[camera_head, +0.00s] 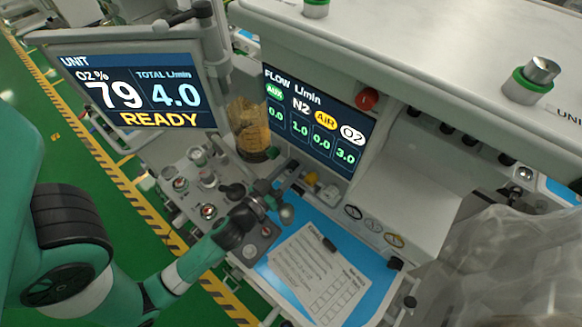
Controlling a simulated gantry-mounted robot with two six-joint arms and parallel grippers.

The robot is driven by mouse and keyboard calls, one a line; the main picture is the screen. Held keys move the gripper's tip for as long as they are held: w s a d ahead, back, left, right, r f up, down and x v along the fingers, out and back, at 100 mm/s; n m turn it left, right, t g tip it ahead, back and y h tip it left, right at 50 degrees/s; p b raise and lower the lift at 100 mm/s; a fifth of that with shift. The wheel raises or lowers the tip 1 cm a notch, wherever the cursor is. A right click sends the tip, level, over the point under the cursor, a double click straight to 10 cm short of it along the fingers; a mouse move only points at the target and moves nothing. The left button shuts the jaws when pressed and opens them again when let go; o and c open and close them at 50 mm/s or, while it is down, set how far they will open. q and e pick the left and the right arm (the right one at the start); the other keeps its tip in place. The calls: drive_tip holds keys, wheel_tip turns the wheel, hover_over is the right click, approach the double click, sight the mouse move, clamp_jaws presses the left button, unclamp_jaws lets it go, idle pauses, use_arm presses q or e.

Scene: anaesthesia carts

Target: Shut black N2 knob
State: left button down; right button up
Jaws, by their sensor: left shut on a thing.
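The flow screen (316,122) reads N2 1.0, O2 3.0, and 0.0 for AUX and AIR. Below it is a row of small flow knobs, with a yellow knob (311,178) and a pale knob (329,194) to its right. My left gripper (287,186) reaches in from the lower left to the left part of this row. It is shut on the black N2 knob, which is mostly hidden by the fingers. My right gripper is not in view.
A tilted monitor (133,84) reads O2 79%, total 4.0, READY. An amber canister (250,128) stands left of the flow screen. A blue work surface (290,285) holds papers (318,280). Other controls (180,183) sit left of my gripper. A translucent bag (505,265) is at lower right.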

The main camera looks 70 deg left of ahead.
use_arm(q)
drive_tip(key=shift+m, duration=0.3)
drive_tip(key=m, duration=0.3)
drive_tip(key=shift+r+m, duration=0.1)
drive_tip(key=shift+m, duration=2)
drive_tip(key=c, duration=0.5)
unclamp_jaws()
